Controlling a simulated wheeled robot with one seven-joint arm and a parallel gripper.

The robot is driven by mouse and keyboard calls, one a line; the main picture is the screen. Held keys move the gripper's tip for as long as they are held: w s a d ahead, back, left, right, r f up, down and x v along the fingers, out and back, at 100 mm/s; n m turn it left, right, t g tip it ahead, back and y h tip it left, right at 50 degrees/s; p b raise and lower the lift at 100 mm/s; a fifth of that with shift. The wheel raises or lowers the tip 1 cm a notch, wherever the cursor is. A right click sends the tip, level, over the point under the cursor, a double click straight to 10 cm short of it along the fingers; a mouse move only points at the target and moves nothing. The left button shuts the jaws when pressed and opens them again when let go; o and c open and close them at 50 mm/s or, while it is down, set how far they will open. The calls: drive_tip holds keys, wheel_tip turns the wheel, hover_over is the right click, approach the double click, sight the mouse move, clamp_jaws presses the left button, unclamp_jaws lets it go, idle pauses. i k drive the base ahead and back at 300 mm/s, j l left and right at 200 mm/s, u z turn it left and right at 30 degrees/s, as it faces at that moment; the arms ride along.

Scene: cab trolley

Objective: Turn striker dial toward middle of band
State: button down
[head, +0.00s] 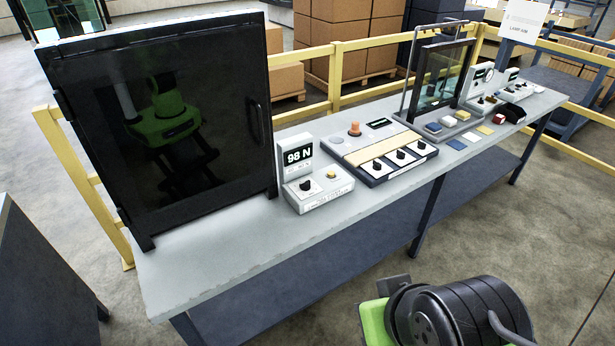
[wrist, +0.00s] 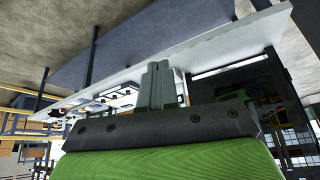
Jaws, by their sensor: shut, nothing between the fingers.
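A small white unit (head: 320,198) stands on the bench just right of the black cabinet. Its upright display (head: 298,156) reads 98 N. A black dial (head: 306,186), which looks like the striker dial, sits on its sloped top, with a yellow button (head: 331,174) to its right. The front label is too small to read surely, and no band marking can be made out. My gripper (wrist: 161,68) is shut and empty in the wrist view, its fingers together and apart from the dial. The head view shows only my arm at the bottom right, not the fingertips.
The tall black cabinet (head: 160,120) with a glass door fills the bench's left end. A panel with three dark knobs (head: 400,155) is right of the unit, then a framed glass pane (head: 441,77). Yellow rails (head: 390,42) run behind. The bench's front strip is clear.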

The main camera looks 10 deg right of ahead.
sight(305, 186)
drive_tip(key=i+l+u, duration=0.15)
drive_tip(key=u, duration=0.3)
drive_tip(key=i+l+u, duration=0.2)
drive_tip(key=u, duration=0.3)
drive_tip(key=i+l+u, duration=0.15)
drive_tip(key=l+u, duration=0.3)
drive_tip(key=i+l+u, duration=0.1)
drive_tip(key=u, duration=0.4)
drive_tip(key=l+u, duration=0.75)
drive_tip(key=u, duration=0.15)
drive_tip(key=k, duration=0.05)
